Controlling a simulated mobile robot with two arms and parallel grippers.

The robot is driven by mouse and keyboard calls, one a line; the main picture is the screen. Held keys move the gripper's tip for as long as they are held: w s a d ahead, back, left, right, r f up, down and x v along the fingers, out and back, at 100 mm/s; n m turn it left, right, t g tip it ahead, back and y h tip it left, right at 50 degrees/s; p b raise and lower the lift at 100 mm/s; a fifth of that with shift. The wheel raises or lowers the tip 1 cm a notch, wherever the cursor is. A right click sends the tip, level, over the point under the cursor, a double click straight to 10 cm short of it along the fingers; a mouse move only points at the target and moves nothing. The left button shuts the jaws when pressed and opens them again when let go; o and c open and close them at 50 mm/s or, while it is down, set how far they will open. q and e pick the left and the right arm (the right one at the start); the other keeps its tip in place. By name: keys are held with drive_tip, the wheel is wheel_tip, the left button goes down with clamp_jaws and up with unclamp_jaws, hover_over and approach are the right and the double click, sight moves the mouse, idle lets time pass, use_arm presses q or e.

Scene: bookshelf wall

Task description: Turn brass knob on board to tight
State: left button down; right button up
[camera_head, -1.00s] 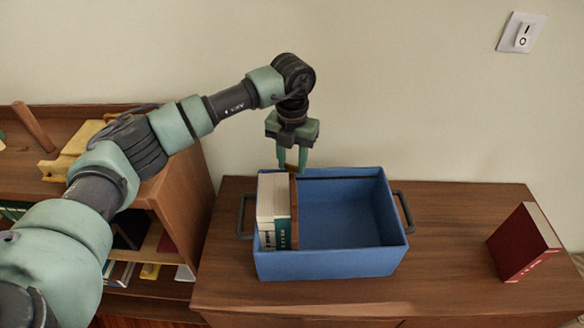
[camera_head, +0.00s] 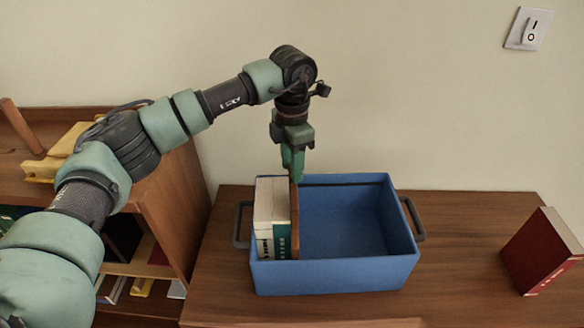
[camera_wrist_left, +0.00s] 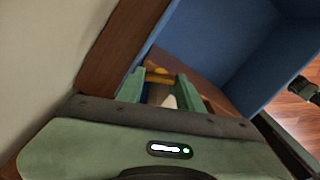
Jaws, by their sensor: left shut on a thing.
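The brown board (camera_head: 295,222) stands upright in the blue bin, just right of the books. The brass knob (camera_wrist_left: 160,75) shows in the left wrist view between my fingertips, next to the board (camera_wrist_left: 205,88). My left gripper (camera_head: 294,176) points down at the back end of the board, and its fingers are shut on the knob. In the head view the knob is hidden by the fingers. My right gripper is in neither view.
The blue bin (camera_head: 335,277) stands on a wooden cabinet top (camera_head: 455,240). Pale books (camera_head: 264,207) fill its left side; its right side is empty. A red book (camera_head: 543,252) stands at the right. A wooden shelf is at the left, and a light switch (camera_head: 529,28) is on the wall.

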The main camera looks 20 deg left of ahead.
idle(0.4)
use_arm(q)
drive_tip(key=shift+w, duration=0.1)
drive_tip(key=c, duration=0.9)
unclamp_jaws()
drive_tip(key=shift+r+b, duration=0.8)
drive_tip(key=shift+r, duration=3.15)
